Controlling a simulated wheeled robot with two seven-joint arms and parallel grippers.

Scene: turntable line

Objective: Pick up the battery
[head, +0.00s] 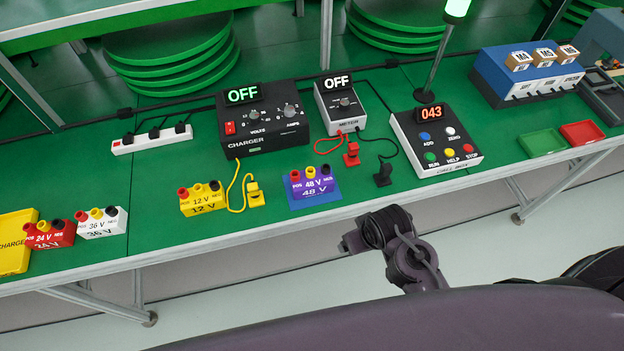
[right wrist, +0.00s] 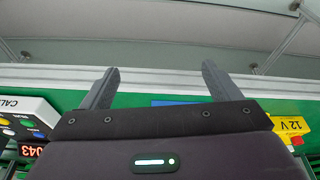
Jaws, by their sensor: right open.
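Several batteries with coloured terminals stand on the green table: a red 24 V battery (head: 50,234), a white 36 V battery (head: 101,223), a yellow 12 V battery (head: 203,199) and a purple 48 V battery (head: 312,186). The yellow 12 V one also shows at the right of the right wrist view (right wrist: 291,125). My right gripper (right wrist: 160,76) is open with nothing between its fingers, near the table's front edge. A dark arm part of mine is in the head view in front of the table; its fingertips cannot be made out. My left gripper is not in view.
A charger (head: 262,122) and a meter (head: 340,107), both reading OFF, stand behind. A yellow plug (head: 254,196), red plug (head: 352,155) and black plug (head: 383,175) have trailing cables. A call box (head: 437,148) and green tray (head: 542,143) are to the right.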

